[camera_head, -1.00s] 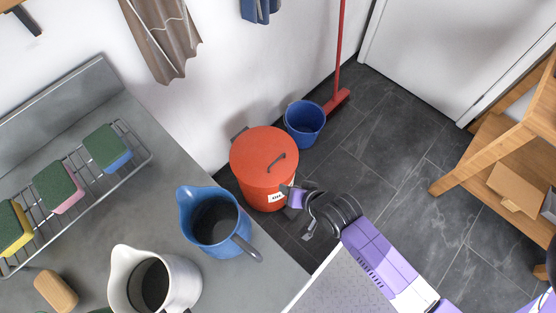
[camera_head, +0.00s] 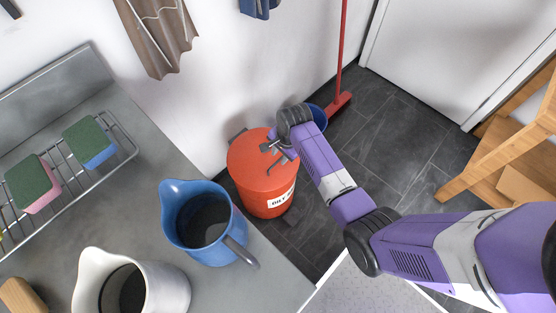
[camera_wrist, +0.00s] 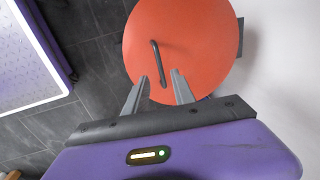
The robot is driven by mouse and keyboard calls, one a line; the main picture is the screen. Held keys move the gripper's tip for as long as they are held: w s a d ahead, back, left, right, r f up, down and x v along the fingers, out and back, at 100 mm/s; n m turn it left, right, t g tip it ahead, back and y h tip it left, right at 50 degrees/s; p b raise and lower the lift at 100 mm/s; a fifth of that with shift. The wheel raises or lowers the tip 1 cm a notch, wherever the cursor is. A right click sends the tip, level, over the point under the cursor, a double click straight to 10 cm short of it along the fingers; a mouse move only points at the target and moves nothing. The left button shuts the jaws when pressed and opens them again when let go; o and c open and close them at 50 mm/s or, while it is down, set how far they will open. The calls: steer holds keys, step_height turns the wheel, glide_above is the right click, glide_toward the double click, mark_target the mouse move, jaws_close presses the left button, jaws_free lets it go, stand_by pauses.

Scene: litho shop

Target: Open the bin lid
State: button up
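The bin (camera_head: 265,205) is a red-orange round bin with a white label, standing on the floor against the wall. Its lid (camera_head: 252,172) is flat on top and closed. A dark bar handle (camera_head: 281,164) stands on the lid; it also shows in the wrist view (camera_wrist: 157,58). My gripper (camera_head: 272,151) is over the lid at the handle. In the wrist view my gripper (camera_wrist: 158,84) has its two fingers apart, with the near end of the handle between or just beyond the tips. I cannot tell whether they touch it.
A steel counter (camera_head: 130,190) at left holds a blue jug (camera_head: 195,245), a white jug (camera_head: 170,297) and a rack with sponges (camera_head: 90,143). A blue bucket (camera_head: 319,117) and red broom (camera_head: 340,101) are behind my arm. A wooden shelf (camera_head: 490,160) stands at right.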

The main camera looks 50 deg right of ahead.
mark_target(277, 162)
steer(key=shift+w+f+b, duration=0.25)
steer(key=shift+f, duration=0.95)
steer(key=shift+w+f+b, duration=0.25)
steer(key=shift+f, duration=0.9)
jaws_close()
